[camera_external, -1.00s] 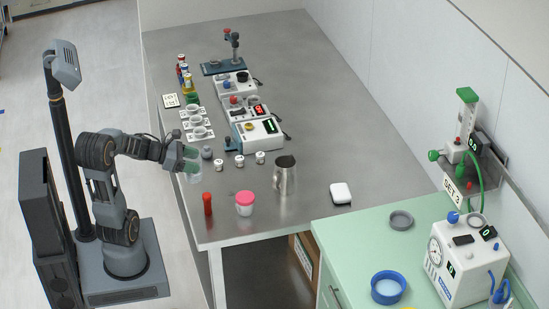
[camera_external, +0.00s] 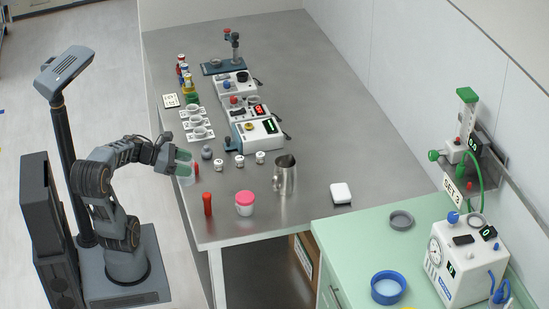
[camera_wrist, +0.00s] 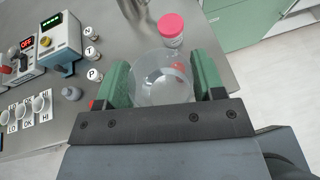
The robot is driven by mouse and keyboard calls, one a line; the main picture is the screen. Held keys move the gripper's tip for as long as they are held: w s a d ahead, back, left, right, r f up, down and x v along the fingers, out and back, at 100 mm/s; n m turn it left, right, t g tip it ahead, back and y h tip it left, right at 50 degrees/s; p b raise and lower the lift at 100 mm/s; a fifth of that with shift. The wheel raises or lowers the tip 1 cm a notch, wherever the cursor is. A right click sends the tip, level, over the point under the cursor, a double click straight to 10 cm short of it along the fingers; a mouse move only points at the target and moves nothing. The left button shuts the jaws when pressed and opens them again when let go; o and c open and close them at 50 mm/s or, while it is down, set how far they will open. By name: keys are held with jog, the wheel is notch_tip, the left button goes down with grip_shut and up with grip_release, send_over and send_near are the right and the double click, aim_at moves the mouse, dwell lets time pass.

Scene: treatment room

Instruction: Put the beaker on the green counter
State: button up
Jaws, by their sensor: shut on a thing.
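The clear beaker (camera_wrist: 160,80) is between the green finger pads of my gripper (camera_wrist: 163,84) in the wrist view. My gripper is shut on it. In the outside view my gripper (camera_external: 184,163) is at the left edge of the steel table, and the beaker (camera_external: 187,179) shows faintly below its fingers. I cannot tell whether the beaker touches the table. The green counter (camera_external: 345,245) is at the lower right, across the table from my gripper. A green surface and cabinet front (camera_wrist: 232,32) show at the top right of the wrist view.
On the steel table (camera_external: 300,60) stand a red-lidded jar (camera_external: 244,203), a metal jug (camera_external: 285,176), a red bottle (camera_external: 207,204) and several devices. The counter holds a blue-rimmed dish (camera_external: 388,287), a grey dish (camera_external: 401,220) and a white pump unit (camera_external: 465,262). Green surface is bare between them.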

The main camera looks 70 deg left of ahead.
jog(key=w+d+r+m+g+h+p, duration=0.15)
jog(key=w+d+m+h, duration=0.25)
jog(key=w+d, duration=0.9)
jog(key=w+d+r+m+g+h+p, duration=0.1)
jog(key=w+d+r+m+g+h, duration=0.25)
jog(key=w+d, duration=0.9)
jog(key=w+d+f+n+t+y+p, duration=0.1)
jog(key=w+d+f+n+t+y, duration=0.2)
jog(key=w, duration=0.7)
jog(key=shift+m+g+h, duration=0.4)
jog(key=shift+m+h, duration=0.25)
jog(key=shift+h, duration=0.2)
jog(key=shift+w+d+f+b, duration=0.15)
jog(key=shift+w+d+f, duration=0.35)
jog(key=shift+f, duration=0.95)
jog(key=shift+w+d+f+b, duration=0.15)
jog(key=shift+w+f, duration=0.7)
jog(key=shift+f, duration=0.65)
jog(key=shift+w+d+f+b, duration=0.1)
jog(key=shift+w+d+f, duration=0.4)
jog(key=shift+f, duration=0.95)
jog(key=shift+w+a, duration=0.15)
jog(key=shift+f, duration=0.2)
jog(key=o, duration=1)
